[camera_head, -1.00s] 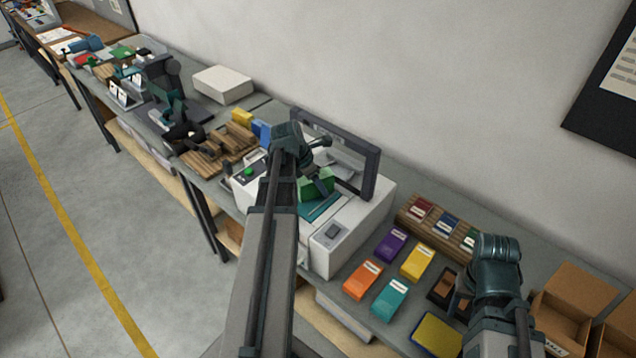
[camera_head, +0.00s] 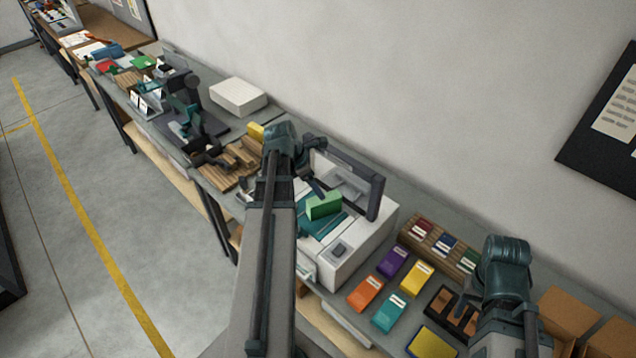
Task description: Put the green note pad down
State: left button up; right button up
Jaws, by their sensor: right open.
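The green note pad (camera_head: 323,206) is a bright green block at the teal bed of the white machine (camera_head: 345,268) with a dark upright frame. I cannot tell whether it rests on the bed or hangs just above it. My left gripper (camera_head: 316,187) is right at the pad's upper left edge. Its fingers are mostly hidden behind its own wrist and arm, so its grip on the pad is unclear. My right gripper (camera_head: 464,302) is open, over the dark brown tray (camera_head: 440,299) at the right.
Orange (camera_head: 365,293), teal (camera_head: 390,312), purple (camera_head: 392,262) and yellow (camera_head: 416,274) packs lie right of the machine. Behind them is a wooden rack (camera_head: 412,236). Cardboard boxes (camera_head: 575,305) stand at the far right.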

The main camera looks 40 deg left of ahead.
dwell(0.3)
pick_arm(q)
jog(key=w+d+m+g, duration=0.2)
jog(key=d+m, duration=0.7)
jog(key=d, duration=0.4)
jog(key=s+d+m+y, duration=0.1)
jog(key=s+d+m, duration=0.2)
jog(key=d+m, duration=0.5)
jog(key=s+d+f+m+g+y, duration=0.1)
jog(key=s+d+m, duration=0.2)
jog(key=d+m, duration=0.5)
jog(key=s+d+m+g+y, duration=0.1)
jog(key=s+d+m, duration=0.2)
jog(key=d+m, duration=0.6)
jog(key=shift+s+d+f, duration=0.25)
jog(key=shift+s+d, duration=0.1)
jog(key=shift+d, duration=0.25)
jog(key=shift+o, duration=0.4)
